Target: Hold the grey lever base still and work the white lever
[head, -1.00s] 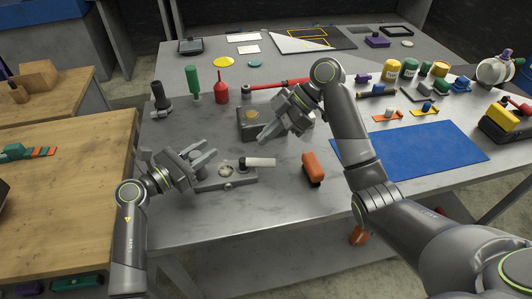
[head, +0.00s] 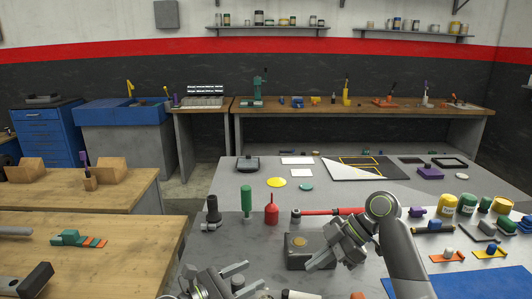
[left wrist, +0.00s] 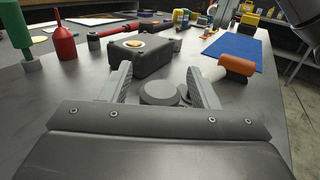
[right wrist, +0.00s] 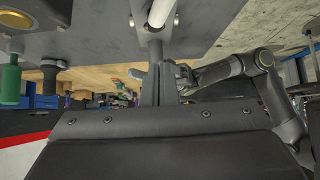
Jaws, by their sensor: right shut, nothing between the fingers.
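The white lever (head: 301,294) shows only at the bottom edge of the head view; most of the grey lever base is cut off there. In the left wrist view the base's round grey part (left wrist: 160,93) lies between my left gripper's fingers, and the white lever (left wrist: 212,73) points right. My left gripper (head: 250,277) is open; I cannot tell whether its fingers touch the base. My right gripper (head: 310,268) is shut and empty, above the table beside the dark box. In the right wrist view its shut fingers (right wrist: 160,85) point toward a white cylinder, apparently the lever (right wrist: 161,12).
A dark box (head: 300,256) with a brass disc stands just behind the lever. An orange block (left wrist: 237,65) lies past the lever's end. A red bottle (head: 271,212), a green-handled tool (head: 246,203) and a red-handled bar (head: 335,212) stand or lie further back. A blue mat (head: 460,287) is at right.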

